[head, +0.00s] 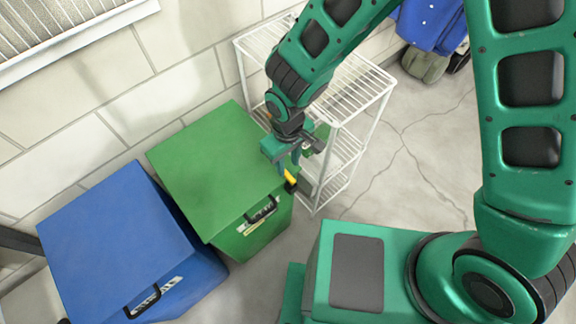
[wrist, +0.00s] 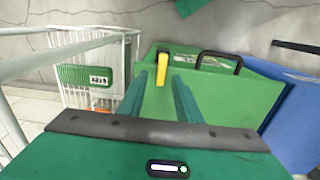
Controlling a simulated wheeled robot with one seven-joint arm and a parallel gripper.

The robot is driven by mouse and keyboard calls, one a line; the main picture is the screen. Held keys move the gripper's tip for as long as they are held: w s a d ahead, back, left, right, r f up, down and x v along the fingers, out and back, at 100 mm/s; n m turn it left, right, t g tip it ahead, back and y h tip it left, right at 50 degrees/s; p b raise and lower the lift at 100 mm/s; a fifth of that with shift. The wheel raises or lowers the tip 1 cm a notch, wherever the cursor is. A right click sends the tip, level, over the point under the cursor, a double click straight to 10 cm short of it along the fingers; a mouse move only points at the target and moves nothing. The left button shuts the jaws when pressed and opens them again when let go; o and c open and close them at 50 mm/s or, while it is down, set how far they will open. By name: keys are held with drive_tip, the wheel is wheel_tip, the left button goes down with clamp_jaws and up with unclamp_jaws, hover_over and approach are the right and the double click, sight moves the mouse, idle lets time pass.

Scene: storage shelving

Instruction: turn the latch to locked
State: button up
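The latch is a yellow piece with a dark end (head: 290,181) at the front right edge of the green box (head: 208,165). In the wrist view the latch (wrist: 162,70) stands roughly upright in the picture, in line with the gap between my fingertips. My gripper (head: 287,160) is just above and behind the latch in the head view, pointing down. In the wrist view my gripper's two fingers (wrist: 159,80) are apart, with visible space on both sides of the latch. I cannot tell whether either finger touches it.
The green box has a black handle (head: 262,213) near the latch. A blue box (head: 120,240) stands left of it. A white wire shelf (head: 372,90) stands close behind and right of my gripper. Open floor (head: 415,165) lies to the right.

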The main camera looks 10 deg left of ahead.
sight(288, 173)
wheel_tip(288, 173, up, 6)
drive_tip(key=shift+r, duration=0.15)
drive_tip(key=shift+w, duration=0.1)
idle(0.5)
